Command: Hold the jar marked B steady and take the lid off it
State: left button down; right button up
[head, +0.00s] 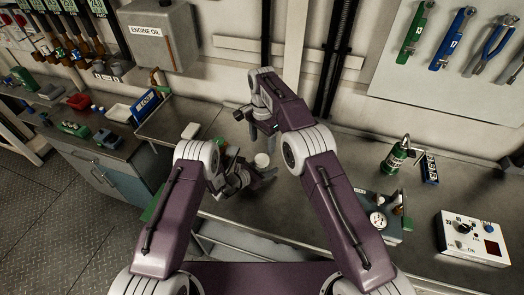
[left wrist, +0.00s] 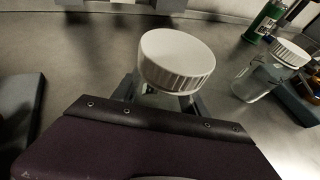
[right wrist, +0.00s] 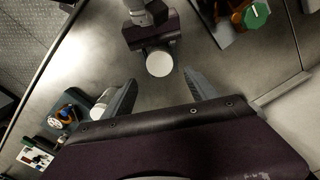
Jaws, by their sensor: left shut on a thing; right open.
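A clear jar with a ribbed white lid (left wrist: 175,60) stands upright between the fingers of my left gripper (head: 248,178), which is shut on it. The lid also shows in the head view (head: 262,160) and from above in the right wrist view (right wrist: 159,63). My right gripper (right wrist: 160,78) is open and empty, above the lid and apart from it. A second clear jar with a white lid (left wrist: 265,72) stands to the right in the left wrist view, and is partly behind a right finger in the right wrist view (right wrist: 99,107). No letter is readable on either jar.
A green bottle (head: 396,156) stands on the right of the bench, with a gauge block (head: 378,220) and a white control box (head: 472,238) nearer the front. A blue counter sign (head: 148,102) stands at the left. Bare bench surrounds the held jar.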

aim_at(262, 158)
jog(key=m, duration=0.6)
jog(key=shift+m, duration=0.4)
jog(key=m, duration=1)
jog(key=shift+s, duration=0.1)
notch_tip(262, 158, down, 8)
jog(key=c, duration=1.5)
jog(key=n, duration=0.5)
grip_shut()
jog(key=n, duration=0.3)
jog(key=shift+r, duration=0.1)
jog(key=n, duration=0.6)
jog(key=shift+n, duration=0.4)
jog(key=n, duration=0.6)
jog(key=shift+n, duration=0.3)
jog(key=n, duration=1.9)
jog(key=shift+r+n, duration=0.1)
jog(key=shift+n, duration=0.2)
jog(key=n, duration=0.6)
jog(key=shift+a, duration=0.1)
jog(key=n, duration=0.7)
